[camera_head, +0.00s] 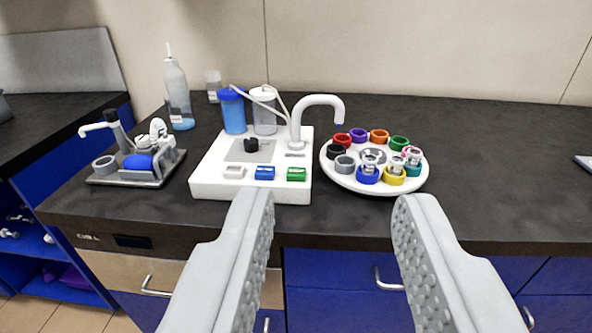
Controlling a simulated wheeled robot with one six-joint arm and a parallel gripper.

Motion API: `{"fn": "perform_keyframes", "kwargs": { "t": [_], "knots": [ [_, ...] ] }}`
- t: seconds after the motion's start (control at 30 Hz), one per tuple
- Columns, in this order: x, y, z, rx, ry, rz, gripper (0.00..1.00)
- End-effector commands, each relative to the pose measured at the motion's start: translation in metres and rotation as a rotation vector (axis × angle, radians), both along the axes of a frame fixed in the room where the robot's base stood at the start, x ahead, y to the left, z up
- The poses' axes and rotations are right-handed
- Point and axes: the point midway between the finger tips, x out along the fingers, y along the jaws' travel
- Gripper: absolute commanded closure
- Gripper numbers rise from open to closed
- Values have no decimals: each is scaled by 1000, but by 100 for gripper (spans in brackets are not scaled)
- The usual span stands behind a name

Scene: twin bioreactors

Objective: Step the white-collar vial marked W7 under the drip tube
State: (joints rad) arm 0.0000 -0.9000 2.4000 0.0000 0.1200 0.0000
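A round white carousel (336,178) on the bench holds a ring of vials with coloured collars. I see red, purple, orange, green, black, grey, blue and yellow collars, and a pale pinkish one (412,152) at the right. A pale ring (373,154) sits at the middle. I cannot read any W7 mark or tell for sure which collar is white. The white drip tube (319,100) arches from the white base unit, and its tip hangs above the red collar (342,139) at the back left of the carousel. My gripper (332,200) is open and empty, in front of the bench.
The base unit (212,172) carries a black knob (251,145) and white (234,172), blue (265,173) and green (296,174) buttons. Blue and clear vessels (233,112) stand behind. A grey tray (165,172) and a bottle (178,95) stand left.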

Motion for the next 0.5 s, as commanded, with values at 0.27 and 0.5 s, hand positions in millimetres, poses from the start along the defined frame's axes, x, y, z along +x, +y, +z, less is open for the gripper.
{"fn": "perform_keyframes", "kwargs": {
  "t": [0.27,0.5],
  "knots": [
    [0,0,0,0,0,0,95],
    [0,0,0,0,0,0,100]
  ]
}}
